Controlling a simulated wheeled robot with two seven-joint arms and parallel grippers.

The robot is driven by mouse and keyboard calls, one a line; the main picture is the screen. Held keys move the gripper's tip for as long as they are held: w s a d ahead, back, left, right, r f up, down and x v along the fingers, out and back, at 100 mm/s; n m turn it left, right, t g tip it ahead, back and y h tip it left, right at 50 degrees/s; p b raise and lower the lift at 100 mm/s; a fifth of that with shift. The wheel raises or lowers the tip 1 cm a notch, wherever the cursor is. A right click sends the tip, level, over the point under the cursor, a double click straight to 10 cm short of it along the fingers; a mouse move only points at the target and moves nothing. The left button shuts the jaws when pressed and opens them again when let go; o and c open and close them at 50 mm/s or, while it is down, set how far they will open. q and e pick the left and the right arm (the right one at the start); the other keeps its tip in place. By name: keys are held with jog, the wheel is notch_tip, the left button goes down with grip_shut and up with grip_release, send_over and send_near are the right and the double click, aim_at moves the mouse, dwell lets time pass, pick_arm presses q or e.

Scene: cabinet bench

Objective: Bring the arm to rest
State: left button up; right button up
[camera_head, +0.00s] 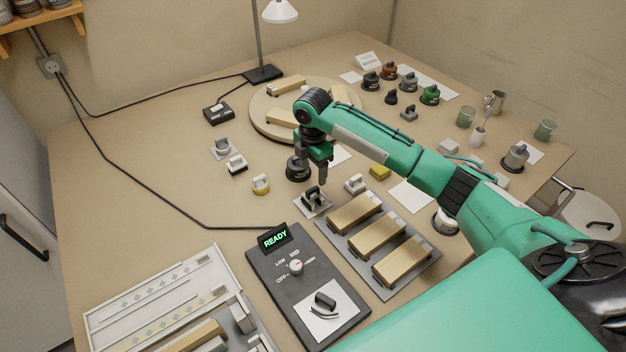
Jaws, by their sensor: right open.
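My right arm, green with dark joints, comes in from the lower right and reaches over the bench (150,190). My right gripper (323,178) points down, open, above a small dark-handled piece on a white square (314,200). Whether its tips touch that piece I cannot tell from this view. My left gripper is not in view.
A control box (295,267) reading READY and a tray of tan blocks (378,234) lie in front. A white rack (160,305) is at lower left. A round turntable (262,122), a lamp (263,73) and several jars (430,95) stand behind. Bench room at left is clear except a cable.

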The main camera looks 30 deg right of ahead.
jog(key=shift+r, duration=0.5)
